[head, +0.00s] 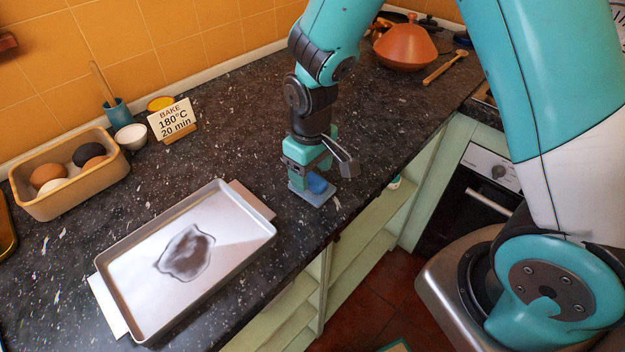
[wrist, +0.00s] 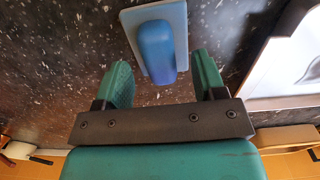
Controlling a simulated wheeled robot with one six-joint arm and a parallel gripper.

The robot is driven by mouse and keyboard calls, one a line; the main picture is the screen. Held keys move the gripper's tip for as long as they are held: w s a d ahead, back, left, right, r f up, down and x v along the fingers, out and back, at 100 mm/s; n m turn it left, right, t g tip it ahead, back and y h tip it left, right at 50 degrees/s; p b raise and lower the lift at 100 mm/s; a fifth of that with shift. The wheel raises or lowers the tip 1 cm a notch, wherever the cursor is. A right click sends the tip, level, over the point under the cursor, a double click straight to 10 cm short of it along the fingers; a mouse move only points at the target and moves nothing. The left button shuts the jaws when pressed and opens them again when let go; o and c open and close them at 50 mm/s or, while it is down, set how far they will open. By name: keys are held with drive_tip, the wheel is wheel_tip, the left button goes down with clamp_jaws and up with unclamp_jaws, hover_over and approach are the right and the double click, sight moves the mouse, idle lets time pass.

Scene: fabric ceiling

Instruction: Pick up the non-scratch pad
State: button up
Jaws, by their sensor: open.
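The non-scratch pad (head: 317,185) lies flat on the dark speckled counter near its front edge, partly hidden by my gripper in the head view. It has a pale blue-grey flat base and a rounded blue handle. It also shows in the wrist view (wrist: 156,45), at the top middle. My gripper (head: 312,176) is over the pad, pointing down. In the wrist view my gripper (wrist: 163,78) has its two green fingers spread apart, with the near end of the blue handle between their tips. I cannot tell whether either finger touches it.
A baking tray (head: 127,247) lies left of the pad. A box of eggs (head: 65,203), a small white bowl (head: 131,138) and a bake sign (head: 172,119) stand farther back left. A terracotta pot (head: 405,48) and wooden spoon (head: 441,70) are back right.

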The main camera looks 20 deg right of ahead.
sight(311, 175)
wheel_tip(311, 175, down, 2)
drive_tip(key=shift+c, duration=0.5)
drive_tip(key=c, duration=0.9)
drive_tip(key=shift+r, duration=0.1)
wheel_tip(311, 175, up, 20)
drive_tip(key=shift+b, duration=0.45)
